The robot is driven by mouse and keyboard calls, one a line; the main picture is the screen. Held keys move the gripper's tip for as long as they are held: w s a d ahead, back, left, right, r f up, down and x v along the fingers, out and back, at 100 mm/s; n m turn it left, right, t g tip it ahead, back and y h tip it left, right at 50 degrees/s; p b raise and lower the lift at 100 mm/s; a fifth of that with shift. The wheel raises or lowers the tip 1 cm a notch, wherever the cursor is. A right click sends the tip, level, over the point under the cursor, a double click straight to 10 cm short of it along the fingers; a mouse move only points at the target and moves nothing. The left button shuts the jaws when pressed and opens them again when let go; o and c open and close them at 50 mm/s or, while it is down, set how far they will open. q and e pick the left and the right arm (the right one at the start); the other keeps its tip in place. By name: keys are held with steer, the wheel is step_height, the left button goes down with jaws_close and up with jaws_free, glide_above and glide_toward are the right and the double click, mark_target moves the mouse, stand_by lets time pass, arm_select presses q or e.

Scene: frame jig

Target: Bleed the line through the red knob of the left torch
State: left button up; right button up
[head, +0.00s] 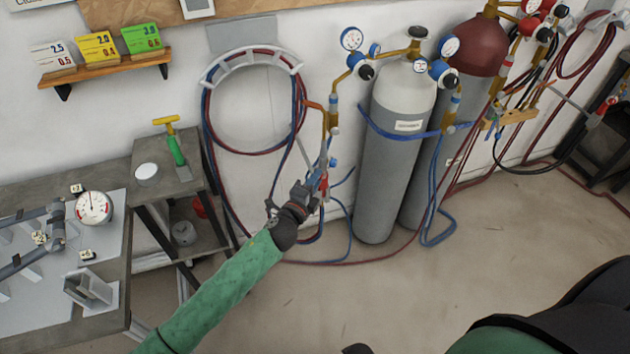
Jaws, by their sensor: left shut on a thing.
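The left torch (326,150) hangs nearly upright near the wall, left of the gas cylinders. A small blue knob (332,162) shows on its lower part. Its red knob (324,184) shows as a small patch of red just below, at the gripper's tips. My left gripper (317,187) reaches up to the torch's lower end and is shut there, seemingly on the red knob. The fingers partly hide the knob, so its turn cannot be read. My right gripper is out of view.
A grey cylinder (398,150) and a dark red-topped one (478,45) stand right of the torch. Coiled hoses (207,110) hang on the wall. A side table (150,190) and workbench with a round gauge (95,207) are at left. The floor (400,300) in front is clear.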

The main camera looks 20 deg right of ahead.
arm_select(q)
steer(key=o, duration=1)
steer(key=b+v, duration=0.2)
steer(key=v, duration=0.6)
steer(key=shift+w, duration=0.1)
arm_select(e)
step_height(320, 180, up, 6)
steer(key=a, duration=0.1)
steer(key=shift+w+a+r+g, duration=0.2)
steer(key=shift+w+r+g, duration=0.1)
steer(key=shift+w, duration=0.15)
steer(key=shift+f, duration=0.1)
